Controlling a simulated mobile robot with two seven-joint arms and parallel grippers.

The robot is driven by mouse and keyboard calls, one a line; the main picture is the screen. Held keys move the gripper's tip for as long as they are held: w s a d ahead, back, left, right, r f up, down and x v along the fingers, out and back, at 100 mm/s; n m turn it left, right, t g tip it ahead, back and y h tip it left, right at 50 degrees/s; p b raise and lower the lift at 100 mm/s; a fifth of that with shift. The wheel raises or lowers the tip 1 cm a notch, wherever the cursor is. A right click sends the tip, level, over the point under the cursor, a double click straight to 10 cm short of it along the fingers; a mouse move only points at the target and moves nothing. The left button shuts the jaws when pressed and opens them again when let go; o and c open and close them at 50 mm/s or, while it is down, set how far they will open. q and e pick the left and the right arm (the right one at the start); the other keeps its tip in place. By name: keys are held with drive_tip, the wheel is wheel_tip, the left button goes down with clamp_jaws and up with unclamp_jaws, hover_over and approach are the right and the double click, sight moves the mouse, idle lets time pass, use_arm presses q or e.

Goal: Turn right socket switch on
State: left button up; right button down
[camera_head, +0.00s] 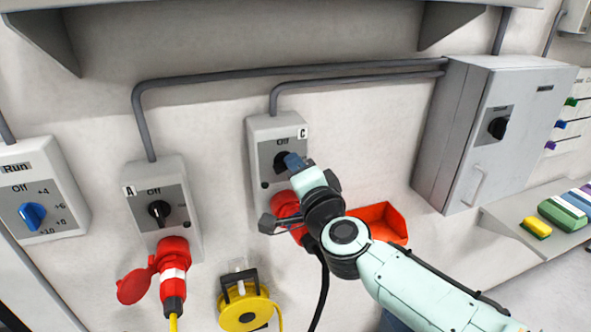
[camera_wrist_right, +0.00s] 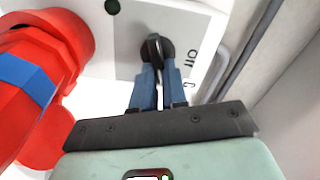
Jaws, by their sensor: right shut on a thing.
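The right socket box, labelled C (camera_head: 291,127), is a grey wall unit with a dark face panel marked Off above its black rotary switch (camera_head: 281,160). The switch also shows in the right wrist view (camera_wrist_right: 153,47), with the Off text to its right. My right gripper (camera_head: 292,161) is at the switch, its blue fingers (camera_wrist_right: 158,75) shut on the knob from both sides. The fingers partly hide the knob, so I cannot tell its exact setting. The red socket (camera_head: 284,203) below it is partly hidden by my wrist. My left gripper is not in view.
Socket box A (camera_head: 138,213) with a red plug (camera_head: 173,268) stands to the left, beside a box with a blue knob (camera_head: 33,216). A grey cabinet (camera_head: 462,135) is at right. A red bin (camera_head: 385,222) and yellow reel (camera_head: 246,312) sit below.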

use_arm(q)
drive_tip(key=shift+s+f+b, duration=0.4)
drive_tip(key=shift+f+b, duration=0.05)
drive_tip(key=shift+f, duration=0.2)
use_arm(e)
drive_tip(key=shift+f+m, duration=0.15)
drive_tip(key=shift+m, duration=0.85)
drive_tip(key=shift+f+m, duration=0.1)
drive_tip(key=shift+m, duration=0.9)
drive_tip(key=c, duration=1.2)
unclamp_jaws()
drive_tip(key=shift+o, duration=0.2)
drive_tip(key=shift+s, duration=0.1)
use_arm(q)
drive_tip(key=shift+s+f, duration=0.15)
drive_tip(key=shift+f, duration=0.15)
use_arm(e)
drive_tip(key=v, duration=1.3)
